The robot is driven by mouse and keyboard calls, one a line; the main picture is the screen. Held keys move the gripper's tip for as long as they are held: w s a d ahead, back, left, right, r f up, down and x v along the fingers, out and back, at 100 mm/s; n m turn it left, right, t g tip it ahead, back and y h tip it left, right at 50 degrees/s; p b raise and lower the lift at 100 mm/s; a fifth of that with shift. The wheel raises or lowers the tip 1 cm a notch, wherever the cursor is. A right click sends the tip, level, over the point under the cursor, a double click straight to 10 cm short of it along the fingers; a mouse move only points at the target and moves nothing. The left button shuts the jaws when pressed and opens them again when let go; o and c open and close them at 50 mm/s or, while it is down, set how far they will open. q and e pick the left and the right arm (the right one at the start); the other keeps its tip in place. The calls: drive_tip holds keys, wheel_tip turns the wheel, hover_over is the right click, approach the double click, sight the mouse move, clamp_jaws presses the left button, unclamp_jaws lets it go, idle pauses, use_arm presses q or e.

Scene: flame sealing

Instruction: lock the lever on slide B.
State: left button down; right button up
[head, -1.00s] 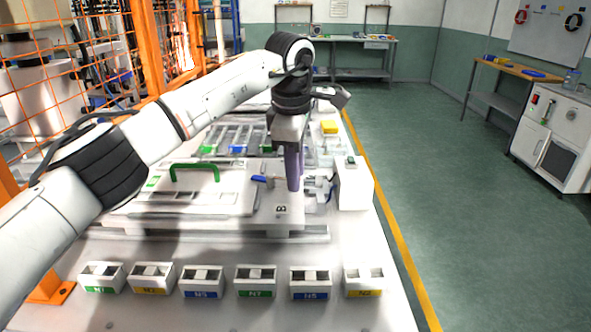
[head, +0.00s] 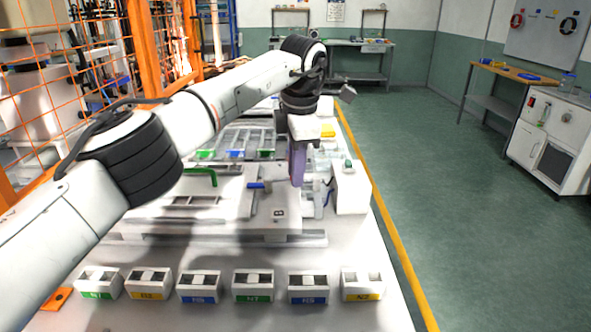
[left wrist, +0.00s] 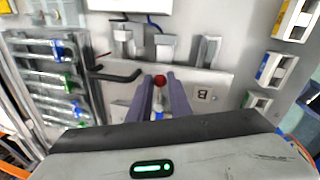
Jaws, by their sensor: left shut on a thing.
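Slide B is a pale plate (head: 258,211) with a B label (head: 279,213), in the middle of the bench in the head view. The B label (left wrist: 204,95) also shows right of the fingers in the left wrist view. My left gripper (head: 297,182) points down at the far right part of slide B. In the left wrist view its purple fingers (left wrist: 160,82) are shut on a red-tipped lever (left wrist: 160,80), whose red knob shows between the fingertips. The fingers hide much of the lever in the head view. My right gripper is not in view.
A blue handle (head: 256,185) lies left of the fingers. A green handle (head: 203,174) stands farther left, partly behind my arm. A white box (head: 351,188) stands close on the right. Several labelled small boxes (head: 254,286) line the front. Green floor (head: 455,220) is clear right of the bench.

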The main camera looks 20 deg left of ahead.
use_arm(q)
drive_tip(key=c, duration=1.7)
unclamp_jaws()
drive_tip(key=shift+o, duration=0.2)
drive_tip(key=shift+r, duration=0.1)
wheel_tip(320, 180, up, 10)
drive_tip(key=s, duration=0.1)
drive_tip(key=shift+s+d, duration=0.35)
drive_tip(key=shift+d, duration=0.1)
